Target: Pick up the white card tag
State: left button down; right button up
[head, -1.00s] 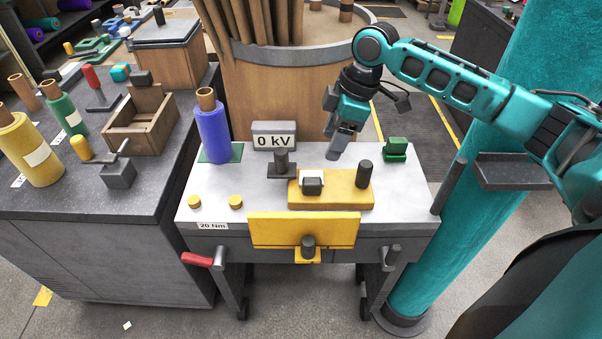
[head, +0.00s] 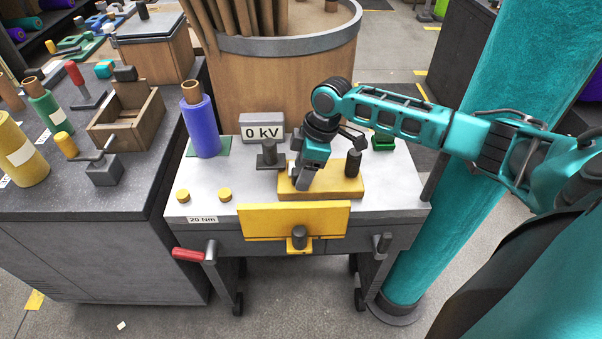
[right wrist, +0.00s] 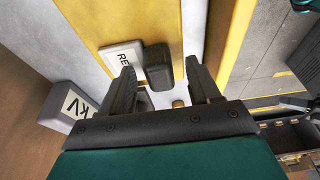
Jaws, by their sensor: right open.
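The white card tag (right wrist: 122,57) shows in the right wrist view, with dark letters on it. It lies on a yellow block (right wrist: 100,22), against a small dark piece (right wrist: 157,66). In the head view the tag is hidden behind my right gripper (head: 304,183), which is over the yellow block (head: 340,189). In the right wrist view the right gripper's fingers (right wrist: 161,76) are apart and empty, with the dark piece showing between them. I cannot tell how high they are above it. My left gripper is not in view.
A dark post (head: 353,162) stands on the yellow block's right part. A dark stand (head: 269,156) and a 0 kV sign (head: 263,127) are behind and left. A blue roll (head: 201,128) stands at the table's back left. The white tabletop (head: 235,178) has free room at left.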

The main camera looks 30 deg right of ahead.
grip_shut()
dwell(0.6)
jog(key=shift+r, duration=0.1)
